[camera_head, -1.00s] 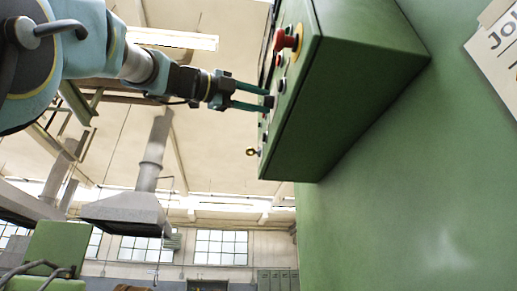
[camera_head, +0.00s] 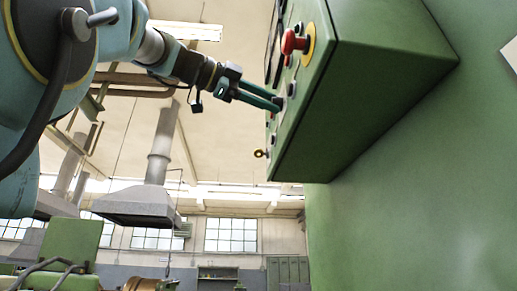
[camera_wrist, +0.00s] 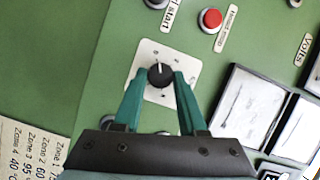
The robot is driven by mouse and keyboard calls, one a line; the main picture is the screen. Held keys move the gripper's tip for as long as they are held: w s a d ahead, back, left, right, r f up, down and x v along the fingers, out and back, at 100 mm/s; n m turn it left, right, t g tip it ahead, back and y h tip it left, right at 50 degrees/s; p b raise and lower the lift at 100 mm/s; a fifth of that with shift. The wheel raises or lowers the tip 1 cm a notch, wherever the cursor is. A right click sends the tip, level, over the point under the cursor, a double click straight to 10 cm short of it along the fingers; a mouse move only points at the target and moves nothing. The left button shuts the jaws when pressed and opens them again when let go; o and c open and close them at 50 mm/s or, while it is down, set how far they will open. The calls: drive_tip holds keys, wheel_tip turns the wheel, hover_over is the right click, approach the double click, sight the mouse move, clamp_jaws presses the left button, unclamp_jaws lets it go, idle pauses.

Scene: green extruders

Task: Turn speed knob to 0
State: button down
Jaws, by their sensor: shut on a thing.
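The speed knob (camera_wrist: 160,75) is a black round dial with a white pointer line, on a white plate (camera_wrist: 188,60) on the green panel, in the wrist view. The pointer line points roughly up in that view. Most of the plate's markings are too small to read. My gripper (camera_wrist: 164,80) has its two teal fingers closed on the left and right sides of the knob. In the head view my gripper (camera_head: 279,104) reaches the panel face of the green control box (camera_head: 375,80) from the left. The knob is mostly hidden by the fingertips there.
A red emergency button (camera_head: 291,42) sticks out above my gripper, and a small yellow key (camera_head: 261,153) below it. In the wrist view a red button (camera_wrist: 210,19), a start button and two dial meters (camera_wrist: 252,108) surround the knob plate. Open room lies left of the panel.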

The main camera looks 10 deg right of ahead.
drive_tip(key=shift+r+n, duration=0.1)
drive_tip(key=shift+n, duration=0.3)
drive_tip(key=shift+c, duration=2.3)
unclamp_jaws()
drive_tip(key=shift+a, duration=0.1)
drive_tip(key=b+v, duration=0.2)
drive_tip(key=v, duration=0.8)
drive_tip(key=shift+a, duration=0.25)
drive_tip(key=shift+r, duration=0.1)
